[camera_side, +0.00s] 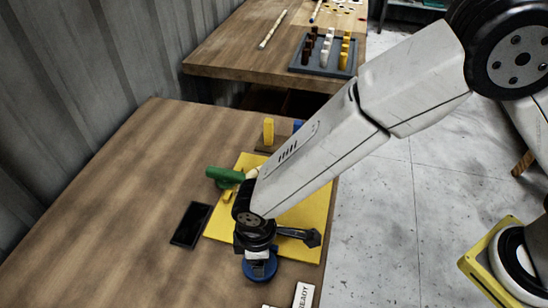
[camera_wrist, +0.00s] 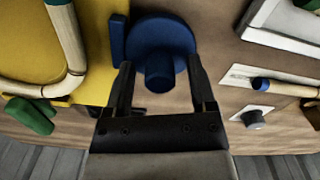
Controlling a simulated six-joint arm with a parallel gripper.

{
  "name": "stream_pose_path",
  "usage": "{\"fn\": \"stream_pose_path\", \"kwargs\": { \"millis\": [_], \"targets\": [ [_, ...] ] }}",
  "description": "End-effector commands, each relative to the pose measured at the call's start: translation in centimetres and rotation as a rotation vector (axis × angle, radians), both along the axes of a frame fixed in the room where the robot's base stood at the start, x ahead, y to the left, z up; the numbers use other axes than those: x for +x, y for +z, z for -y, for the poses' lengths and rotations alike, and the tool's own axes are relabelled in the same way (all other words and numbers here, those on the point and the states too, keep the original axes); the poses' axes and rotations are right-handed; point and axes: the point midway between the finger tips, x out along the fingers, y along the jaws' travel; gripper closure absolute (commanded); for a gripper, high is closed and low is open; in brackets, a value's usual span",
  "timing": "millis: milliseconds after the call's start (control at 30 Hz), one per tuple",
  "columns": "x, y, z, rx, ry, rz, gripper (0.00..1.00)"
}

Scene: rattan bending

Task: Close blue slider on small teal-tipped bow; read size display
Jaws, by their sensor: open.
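The blue slider is a round blue base (camera_wrist: 160,32) with an upright knob (camera_wrist: 158,72) in the wrist view. My gripper (camera_wrist: 160,66) is open, its two fingers standing on either side of the knob with visible gaps. In the side view the blue base (camera_side: 260,268) lies just below my gripper (camera_side: 258,254), by the yellow board's front edge. A dark flat panel (camera_side: 190,224) lies left of the board; no reading shows.
A green clamp-like part (camera_side: 225,174) sits at the board's left edge. Yellow (camera_side: 268,131) and blue (camera_side: 298,125) pegs stand behind. A READY card (camera_side: 303,295) lies in front.

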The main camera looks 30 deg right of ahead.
Motion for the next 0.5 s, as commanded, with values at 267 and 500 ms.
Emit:
{"fn": "stream_pose_path", "kwargs": {
  "millis": [267, 500],
  "targets": [
    [0.0, 0.01, 0.01, 0.0, 0.0, 0.0, 0.89],
    [0.39, 0.02, 0.37, 0.0, -0.002, 0.0, 1.0]
  ]
}}
